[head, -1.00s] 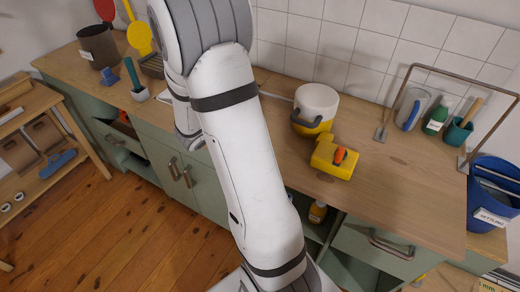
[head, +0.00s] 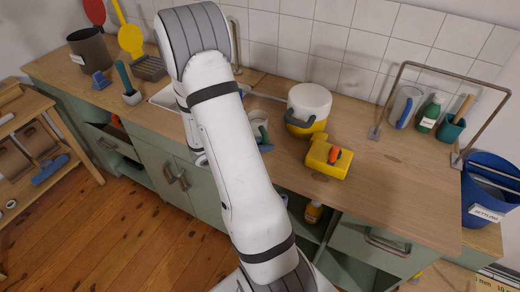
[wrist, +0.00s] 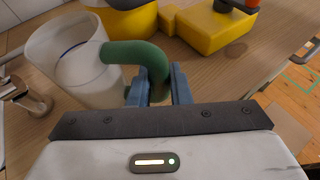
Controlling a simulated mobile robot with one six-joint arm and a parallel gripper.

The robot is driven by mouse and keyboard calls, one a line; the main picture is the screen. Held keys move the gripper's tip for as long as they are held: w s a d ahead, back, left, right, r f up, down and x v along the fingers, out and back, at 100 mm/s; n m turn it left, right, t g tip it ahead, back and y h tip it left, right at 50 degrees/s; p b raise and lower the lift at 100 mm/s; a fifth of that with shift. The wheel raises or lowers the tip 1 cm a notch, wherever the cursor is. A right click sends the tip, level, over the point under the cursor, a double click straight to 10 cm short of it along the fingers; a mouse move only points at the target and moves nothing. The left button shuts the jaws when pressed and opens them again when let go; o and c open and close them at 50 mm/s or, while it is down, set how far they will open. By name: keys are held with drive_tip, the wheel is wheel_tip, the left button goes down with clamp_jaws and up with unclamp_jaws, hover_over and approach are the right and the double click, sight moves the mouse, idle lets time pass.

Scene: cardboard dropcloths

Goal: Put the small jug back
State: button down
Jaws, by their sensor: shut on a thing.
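The small jug (wrist: 75,65) is a pale, see-through cup with a thick green handle (wrist: 140,55). In the wrist view it is at the upper left, tilted in the picture. My gripper (wrist: 158,85) has its two blue fingers closed on the handle. In the head view the jug (head: 257,122) shows just right of my white arm, near the sink, partly covered by the arm. I cannot tell whether its base touches the counter. My fingers are mostly hidden there.
A white and yellow pot (head: 308,105) and a yellow block tool (head: 328,160) stand close right of the jug. A clear jug with a blue handle (head: 402,107), a green bottle (head: 431,112) and a teal cup (head: 451,128) stand by a metal frame (head: 485,62). The counter's right front is bare.

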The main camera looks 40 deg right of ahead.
drive_tip(key=shift+f, duration=0.85)
drive_tip(key=shift+f, duration=0.15)
drive_tip(key=c, duration=1.3)
unclamp_jaws()
drive_tip(key=shift+c, duration=0.2)
